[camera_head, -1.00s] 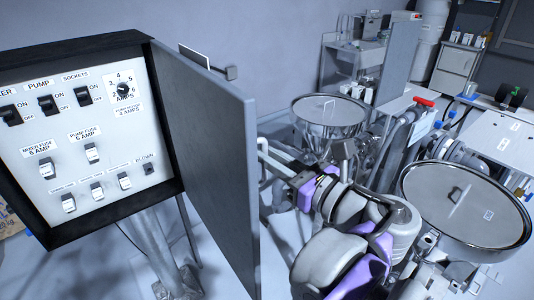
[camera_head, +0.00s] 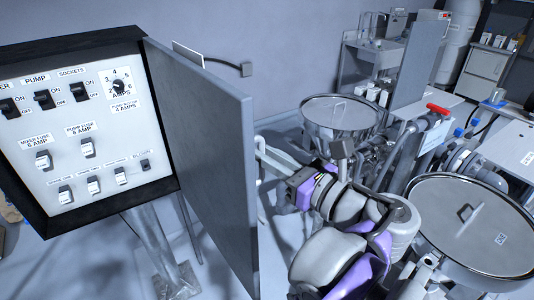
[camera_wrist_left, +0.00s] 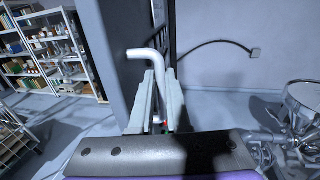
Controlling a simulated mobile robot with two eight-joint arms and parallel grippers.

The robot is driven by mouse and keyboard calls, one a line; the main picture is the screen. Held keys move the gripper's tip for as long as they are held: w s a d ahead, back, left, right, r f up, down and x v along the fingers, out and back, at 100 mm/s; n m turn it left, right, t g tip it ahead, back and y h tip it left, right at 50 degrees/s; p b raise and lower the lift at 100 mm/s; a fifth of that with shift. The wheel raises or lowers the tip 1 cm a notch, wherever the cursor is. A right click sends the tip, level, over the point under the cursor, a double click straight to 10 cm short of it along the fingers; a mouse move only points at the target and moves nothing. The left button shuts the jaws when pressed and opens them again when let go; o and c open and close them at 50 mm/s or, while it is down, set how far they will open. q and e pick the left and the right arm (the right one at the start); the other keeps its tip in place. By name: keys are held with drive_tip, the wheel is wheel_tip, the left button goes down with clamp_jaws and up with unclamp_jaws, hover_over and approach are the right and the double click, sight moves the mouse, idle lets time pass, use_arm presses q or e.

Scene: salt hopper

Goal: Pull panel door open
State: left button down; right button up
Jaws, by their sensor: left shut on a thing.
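The grey panel door (camera_head: 205,150) stands swung out from the right edge of the black-framed control panel (camera_head: 85,130), whose switches and fuses are exposed. My left gripper (camera_head: 268,160) is at the door's right-hand face, near its free edge; the door partly hides the fingertips. In the left wrist view, the bent light-grey handle (camera_wrist_left: 150,56) runs down between the two fingers of the left gripper (camera_wrist_left: 155,98), which are shut on it. The dark door surface (camera_wrist_left: 125,50) is beside the handle. My right gripper is in neither view.
A lidded steel hopper (camera_head: 338,118) stands behind my arm, and a larger round steel vessel (camera_head: 475,235) stands close on the right. A post (camera_head: 158,245) supports the panel. The left wrist view shows shelves (camera_wrist_left: 55,50) at the left.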

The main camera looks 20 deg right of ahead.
use_arm(q)
drive_tip(key=shift+f, duration=0.2)
drive_tip(key=c, duration=0.9)
unclamp_jaws()
drive_tip(key=shift+w, duration=0.2)
drive_tip(key=shift+r, duration=0.1)
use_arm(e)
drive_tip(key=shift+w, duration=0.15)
use_arm(q)
drive_tip(key=shift+s, duration=0.1)
drive_tip(key=shift+b+v, duration=0.75)
drive_tip(key=shift+v, duration=4.6)
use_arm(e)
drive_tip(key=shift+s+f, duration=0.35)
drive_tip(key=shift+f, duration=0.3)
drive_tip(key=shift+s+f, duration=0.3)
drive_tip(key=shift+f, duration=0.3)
use_arm(q)
drive_tip(key=shift+d, duration=0.1)
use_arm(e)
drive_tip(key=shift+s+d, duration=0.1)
